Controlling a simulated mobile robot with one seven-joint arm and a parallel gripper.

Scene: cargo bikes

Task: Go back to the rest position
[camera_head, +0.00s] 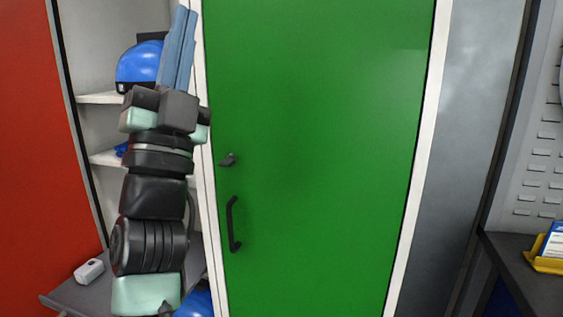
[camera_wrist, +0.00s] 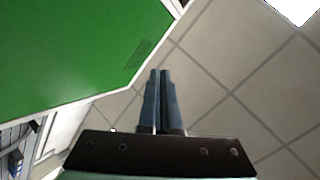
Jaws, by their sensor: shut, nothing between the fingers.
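My gripper (camera_head: 186,25) points upward at the top left of the head view, at the end of my raised arm. Its two blue-grey fingers are together with nothing between them. The wrist view shows the same closed fingers (camera_wrist: 161,88) against a tiled ceiling. My arm stands nearly upright in front of an open shelf cabinet and hides part of it.
A green door (camera_head: 320,150) with a black handle (camera_head: 232,224) fills the middle. A blue helmet (camera_head: 137,66) sits on a shelf behind my arm. A white box (camera_head: 89,271) lies on a grey surface at lower left. A yellow holder (camera_head: 546,264) stands at right.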

